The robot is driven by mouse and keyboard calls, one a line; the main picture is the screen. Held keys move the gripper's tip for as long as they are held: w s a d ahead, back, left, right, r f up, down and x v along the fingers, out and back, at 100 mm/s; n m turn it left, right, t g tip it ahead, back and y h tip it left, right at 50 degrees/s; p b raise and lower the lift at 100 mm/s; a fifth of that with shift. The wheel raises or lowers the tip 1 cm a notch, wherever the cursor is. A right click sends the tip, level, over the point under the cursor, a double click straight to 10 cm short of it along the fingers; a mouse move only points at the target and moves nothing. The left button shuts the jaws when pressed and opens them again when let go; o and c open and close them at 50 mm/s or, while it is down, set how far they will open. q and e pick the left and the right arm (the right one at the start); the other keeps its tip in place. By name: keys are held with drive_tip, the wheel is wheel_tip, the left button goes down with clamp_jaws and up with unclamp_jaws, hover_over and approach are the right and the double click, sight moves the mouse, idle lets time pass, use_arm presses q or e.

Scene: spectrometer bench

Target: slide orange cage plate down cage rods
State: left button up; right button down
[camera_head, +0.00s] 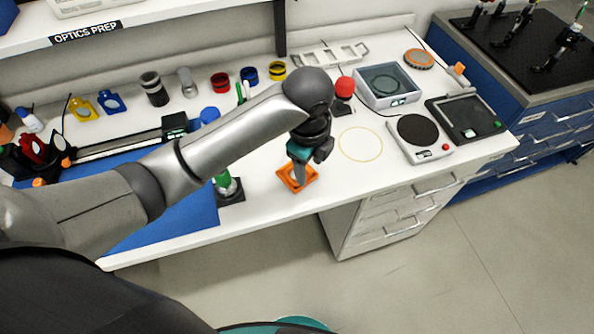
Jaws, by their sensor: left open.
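The orange cage plate (284,177) is a square with an opening, at the front of the white bench near its edge. My left gripper (299,178) points down over the plate from above, with its fingers at the plate's middle. The jaws are open, and I cannot tell whether the fingertips touch the plate. The gripper hides part of the plate. I cannot make out the cage rods; my left arm covers much of the bench. My right gripper is out of view.
A green post on a dark base (232,193) stands left of the plate, partly behind my arm. Several small optics stand at the back.

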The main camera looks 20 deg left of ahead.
use_arm(q)
drive_tip(key=w+a+r+m+y, duration=0.2)
drive_tip(key=w+a+r+m, duration=0.1)
hover_over(288, 179)
drive_tip(key=d, duration=0.1)
wheel_tip(288, 179, down, 10)
drive_tip(key=shift+d+r+b, duration=0.15)
drive_tip(key=shift+r+b, duration=0.1)
drive_tip(key=shift+b, duration=0.1)
drive_tip(key=shift+s+a+f, duration=0.1)
drive_tip(key=shift+a+f, duration=0.05)
drive_tip(key=shift+f, duration=0.7)
drive_tip(key=shift+a+f, duration=0.2)
drive_tip(key=shift+f, duration=0.7)
drive_tip(key=shift+s+a+f, duration=0.1)
drive_tip(key=shift+a+f, duration=0.05)
drive_tip(key=shift+f, duration=0.7)
clamp_jaws()
drive_tip(key=shift+w, duration=0.1)
